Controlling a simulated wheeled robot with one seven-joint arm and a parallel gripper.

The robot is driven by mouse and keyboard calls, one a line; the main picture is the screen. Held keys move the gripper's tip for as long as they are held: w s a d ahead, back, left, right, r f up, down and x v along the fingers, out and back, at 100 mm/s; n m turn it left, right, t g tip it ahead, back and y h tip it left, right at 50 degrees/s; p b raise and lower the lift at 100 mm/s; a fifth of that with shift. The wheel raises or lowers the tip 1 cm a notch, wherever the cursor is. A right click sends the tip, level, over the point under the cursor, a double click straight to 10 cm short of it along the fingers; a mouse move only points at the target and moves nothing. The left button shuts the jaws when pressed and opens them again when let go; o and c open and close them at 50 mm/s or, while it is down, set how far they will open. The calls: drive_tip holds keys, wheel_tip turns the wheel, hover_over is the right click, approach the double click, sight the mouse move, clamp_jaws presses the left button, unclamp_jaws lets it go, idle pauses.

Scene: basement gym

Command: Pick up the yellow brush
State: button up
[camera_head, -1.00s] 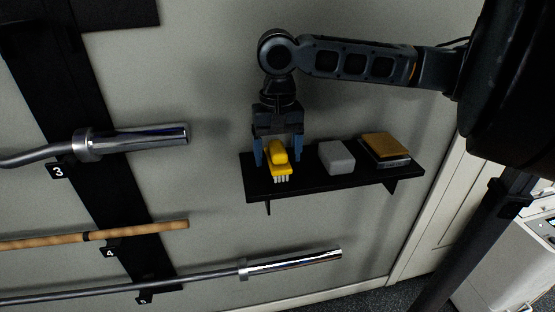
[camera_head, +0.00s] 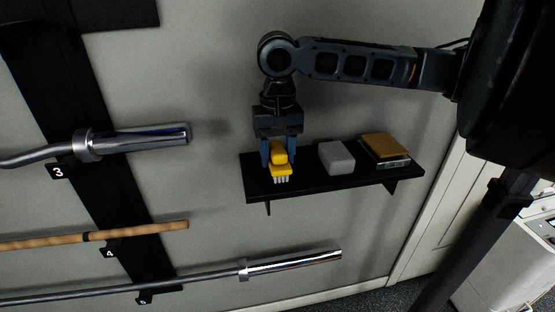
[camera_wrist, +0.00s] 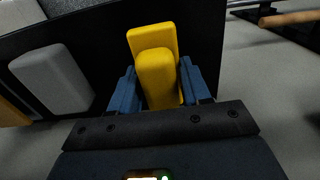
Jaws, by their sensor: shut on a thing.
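The yellow brush (camera_head: 280,158) is at the left end of the black wall shelf (camera_head: 331,184), its pale bristles facing down. My gripper (camera_head: 279,160) comes from above with its blue fingers on both sides of the brush. The fingers are shut on it. In the wrist view the yellow brush (camera_wrist: 157,72) stands between the two blue fingertips of my gripper (camera_wrist: 158,88). The bristles are hidden in that view. The brush is at or close to the shelf surface; I cannot tell if it touches.
A grey block (camera_head: 336,158) sits on the shelf right of the brush. A yellow-brown topped stack (camera_head: 386,149) is at the shelf's right end. Metal bars (camera_head: 150,136) and a wooden bar (camera_head: 150,229) hang on a rack to the left.

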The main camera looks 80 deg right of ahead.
sight(277, 147)
wheel_tip(277, 147, up, 10)
drive_tip(key=shift+p, duration=0.3)
idle(0.3)
